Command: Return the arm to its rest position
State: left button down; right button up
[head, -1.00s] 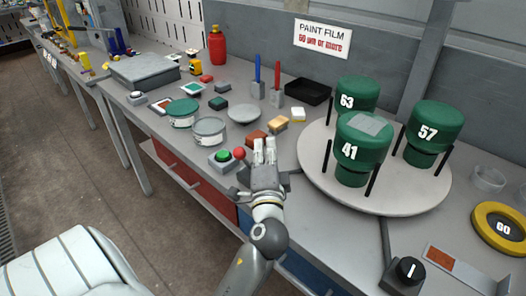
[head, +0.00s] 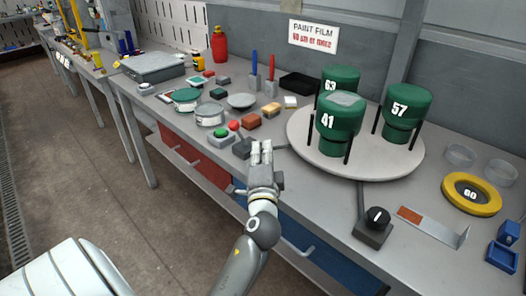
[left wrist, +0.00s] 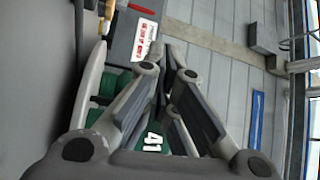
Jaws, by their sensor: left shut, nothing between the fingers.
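My left gripper (head: 261,152) is in the lower middle of the head view, at the front edge of the grey workbench (head: 290,185). Its fingers are together and point toward the bench, with nothing between them. In the left wrist view the gripper's fingers (left wrist: 168,60) fill the middle, with a green cylinder marked 41 (left wrist: 152,142) behind them and partly hidden. My right gripper is in neither view.
A round turntable (head: 355,165) right of the gripper carries green cylinders marked 41 (head: 338,122), 57 (head: 405,112) and 63 (head: 330,78). A green button box (head: 221,137) and a knob box (head: 374,226) stand near the front edge. Floor (head: 80,190) is open at left.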

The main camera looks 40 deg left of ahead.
pick_arm(q)
jog(key=s+d+f+n+g+h, duration=0.3)
jog(key=s+f, duration=0.2)
jog(key=f, duration=0.3)
jog(key=s+d+f+n+g+h, duration=0.25)
jog(key=s+f, duration=0.25)
jog(key=f, duration=0.4)
jog(key=s+d+f+n+g+h, duration=0.1)
jog(key=s+d+f+g+h, duration=0.25)
jog(key=s+d, duration=0.35)
jog(key=s+d+f+g+h, duration=0.3)
jog(key=s+d+f, duration=0.2)
jog(key=s, duration=0.4)
notch_tip(320, 180, down, 22)
jog(key=s+g+p, duration=0.1)
jog(key=s+p, duration=0.1)
jog(key=p, duration=0.1)
jog(key=s+a+f+g+p, duration=0.1)
jog(key=s+a+f, duration=0.2)
jog(key=s+f, duration=1.1)
jog(key=s, duration=0.2)
jog(key=shift+s+f+g+p, duration=0.3)
jog(key=shift+p, duration=0.05)
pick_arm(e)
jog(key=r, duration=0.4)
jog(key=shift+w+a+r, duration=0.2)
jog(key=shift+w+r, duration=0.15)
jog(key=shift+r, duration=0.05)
